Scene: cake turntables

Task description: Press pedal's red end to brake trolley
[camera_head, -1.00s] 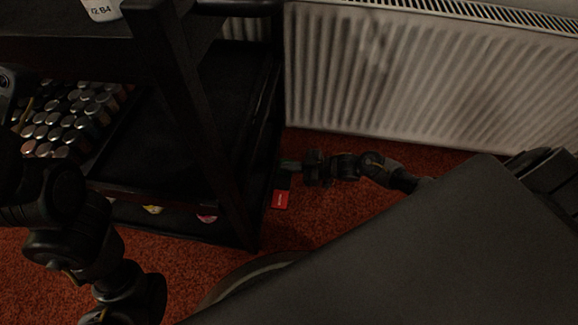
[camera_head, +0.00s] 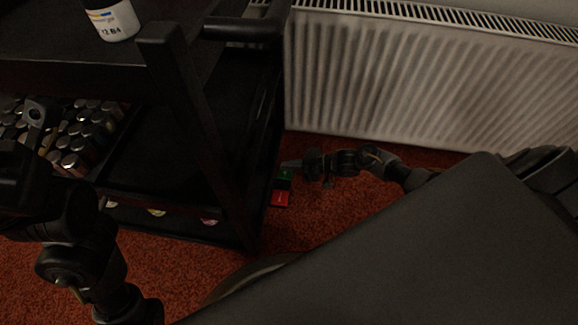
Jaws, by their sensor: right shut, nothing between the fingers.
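The black trolley (camera_head: 187,105) stands at the left. A small pedal sticks out at its lower right side, above the carpet, with a red end (camera_head: 280,199) nearer me and a green end (camera_head: 285,175) farther off. My right gripper (camera_head: 290,164) is shut and empty. Its tip points left at the green end, beyond the red end; I cannot tell whether it touches the pedal. My left arm (camera_head: 80,235) is at the left, in front of the trolley; its finger opening cannot be made out.
A white radiator (camera_head: 420,85) stands along the wall behind my right arm. Several capped bottles (camera_head: 75,150) sit on the trolley's lower shelf, and a white labelled bottle (camera_head: 112,20) on top. Red carpet (camera_head: 325,215) is free right of the pedal.

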